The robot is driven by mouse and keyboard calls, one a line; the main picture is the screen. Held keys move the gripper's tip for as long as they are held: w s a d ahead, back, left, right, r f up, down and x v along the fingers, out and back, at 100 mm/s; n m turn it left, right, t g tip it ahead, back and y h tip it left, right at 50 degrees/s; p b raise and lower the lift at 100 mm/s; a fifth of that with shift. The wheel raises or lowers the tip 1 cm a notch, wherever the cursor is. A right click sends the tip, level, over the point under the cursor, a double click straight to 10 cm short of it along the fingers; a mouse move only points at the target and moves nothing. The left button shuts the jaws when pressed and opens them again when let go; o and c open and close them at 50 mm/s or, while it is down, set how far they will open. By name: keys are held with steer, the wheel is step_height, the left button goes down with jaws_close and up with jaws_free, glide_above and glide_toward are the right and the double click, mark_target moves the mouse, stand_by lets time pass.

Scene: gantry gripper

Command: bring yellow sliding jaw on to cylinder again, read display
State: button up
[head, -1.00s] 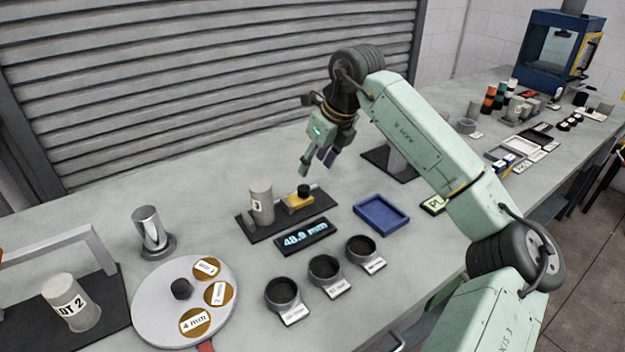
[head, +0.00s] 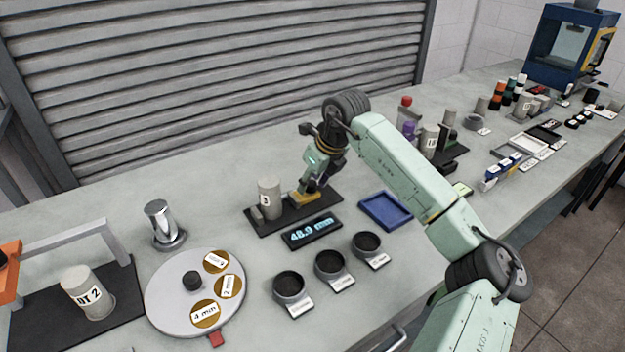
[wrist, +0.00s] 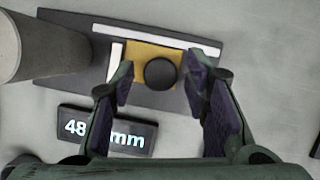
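The yellow sliding jaw (head: 305,197) with its black knob (wrist: 161,73) sits on the dark gauge base (head: 330,199). The grey cylinder (head: 269,199), labelled 3, stands upright to its left; it also shows in the wrist view (wrist: 28,40). In the wrist view a gap shows between cylinder and jaw (wrist: 135,53). My gripper (head: 315,187) is down at the jaw. In the wrist view its purple-padded fingers (wrist: 158,72) are open, one on each side of the knob, with room left. The display (head: 312,230) reads 48.9 mm; a finger hides part of it in the wrist view.
A blue tray (head: 386,210) lies right of the display. Several dark round cups (head: 330,267) stand in front. A round plate with brown discs (head: 195,291) and a shiny metal post (head: 162,222) are to the left. Bottles and grey cylinders stand behind my arm.

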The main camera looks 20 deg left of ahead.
jaws_close()
stand_by(0.3)
stand_by(0.3)
